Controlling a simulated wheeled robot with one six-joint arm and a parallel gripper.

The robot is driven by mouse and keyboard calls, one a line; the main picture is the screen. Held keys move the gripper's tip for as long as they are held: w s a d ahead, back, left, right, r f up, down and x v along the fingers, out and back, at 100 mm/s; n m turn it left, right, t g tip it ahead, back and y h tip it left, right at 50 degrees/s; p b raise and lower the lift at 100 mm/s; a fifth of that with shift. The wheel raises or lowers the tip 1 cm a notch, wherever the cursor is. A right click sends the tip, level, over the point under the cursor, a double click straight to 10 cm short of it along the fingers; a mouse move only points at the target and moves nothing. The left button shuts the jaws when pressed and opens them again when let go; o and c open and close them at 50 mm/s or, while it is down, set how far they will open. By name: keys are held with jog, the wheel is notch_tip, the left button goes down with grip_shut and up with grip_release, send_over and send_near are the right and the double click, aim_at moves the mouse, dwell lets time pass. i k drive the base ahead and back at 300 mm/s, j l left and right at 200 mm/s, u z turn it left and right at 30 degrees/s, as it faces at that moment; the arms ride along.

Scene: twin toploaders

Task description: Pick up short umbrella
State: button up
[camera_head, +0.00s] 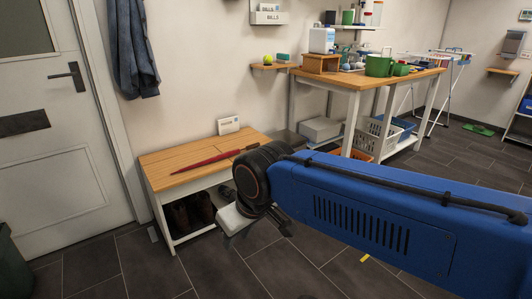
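A red furled umbrella (205,161) lies across the wooden top of the low bench (160,162). Its right end has a dark part close behind my arm's wrist in the picture. My blue arm reaches in from the right, and its dark wrist joint is in front of the bench's right end. My gripper (284,232) shows only in small part below the wrist, over the floor and apart from the umbrella. Its fingers are too hidden and small to tell open from shut.
Shoes (190,212) stand on the shelf under the bench. A white card (229,125) leans at the bench's back. A door (60,160) is at left. A taller worktable (345,79) with bottles, green pots and baskets stands at right. Floor in front of the bench is mostly clear.

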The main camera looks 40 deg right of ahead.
aim_at(222, 156)
jog(key=z, duration=0.75)
jog(key=i+j+u, duration=0.15)
jog(key=i+j, duration=0.15)
jog(key=i, duration=0.2)
jog(key=i+j+u, duration=0.15)
jog(key=i+j, duration=0.15)
jog(key=i, duration=0.2)
jog(key=i+j+u, duration=0.15)
jog(key=i, duration=0.35)
